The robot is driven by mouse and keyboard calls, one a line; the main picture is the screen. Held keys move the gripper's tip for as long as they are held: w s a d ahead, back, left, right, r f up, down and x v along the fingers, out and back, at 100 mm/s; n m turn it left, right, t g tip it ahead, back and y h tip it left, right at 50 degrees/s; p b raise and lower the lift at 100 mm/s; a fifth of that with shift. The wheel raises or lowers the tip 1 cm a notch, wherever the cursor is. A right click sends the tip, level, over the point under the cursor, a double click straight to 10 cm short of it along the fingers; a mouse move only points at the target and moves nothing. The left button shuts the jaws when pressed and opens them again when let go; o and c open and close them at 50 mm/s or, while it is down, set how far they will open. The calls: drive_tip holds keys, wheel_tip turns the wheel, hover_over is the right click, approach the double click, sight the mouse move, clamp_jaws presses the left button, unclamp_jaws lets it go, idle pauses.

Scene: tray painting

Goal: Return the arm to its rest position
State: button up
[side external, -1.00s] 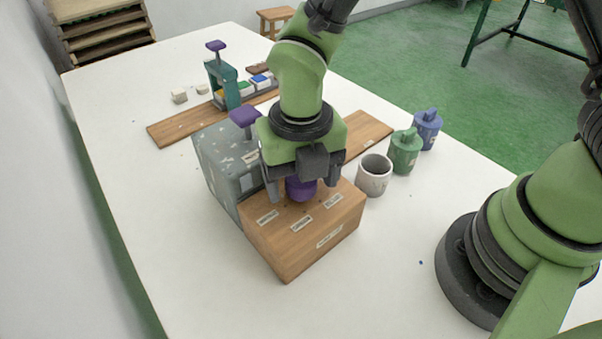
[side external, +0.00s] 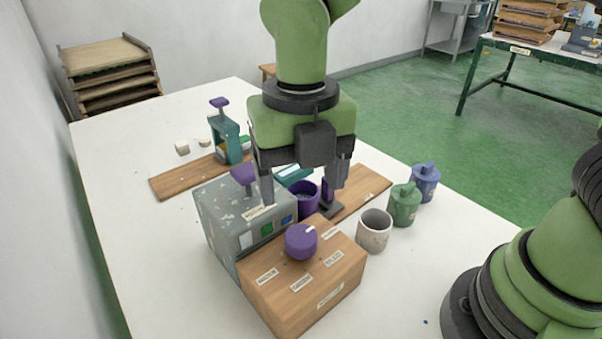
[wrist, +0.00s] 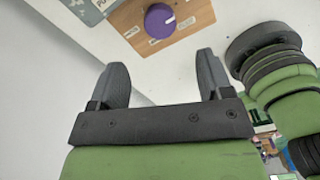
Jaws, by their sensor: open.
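My gripper (side external: 301,200) is open and empty, raised above the table behind the wooden box in the side view. Its two fingers also show apart in the wrist view (wrist: 163,80), with nothing between them. The purple knob (side external: 301,242) sits on top of the wooden box (side external: 318,285), clear of the fingers. The knob also shows in the wrist view (wrist: 160,21), beyond the fingertips. My forearm and wrist stand nearly upright above the gripper.
A grey box with a purple handle (side external: 243,173) stands beside the wooden box. A purple cup (side external: 306,196) is partly behind the gripper. A whitish cup (side external: 374,232), a green jar (side external: 404,206) and a blue jar (side external: 425,184) stand right. The front right of the white table (side external: 400,295) is clear.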

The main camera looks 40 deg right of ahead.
drive_tip(key=s+d+r+m+t+y, duration=0.1)
drive_tip(key=s+d+r+m+t, duration=0.2)
drive_tip(key=m, duration=1.5)
drive_tip(key=s+d+r+m+t+y, duration=0.1)
drive_tip(key=s+d+r+m+t, duration=0.3)
drive_tip(key=m, duration=1.3)
drive_tip(key=s+d+r, duration=0.4)
drive_tip(key=d, duration=0.2)
drive_tip(key=shift+d+r+m, duration=0.2)
drive_tip(key=shift+d+m, duration=0.2)
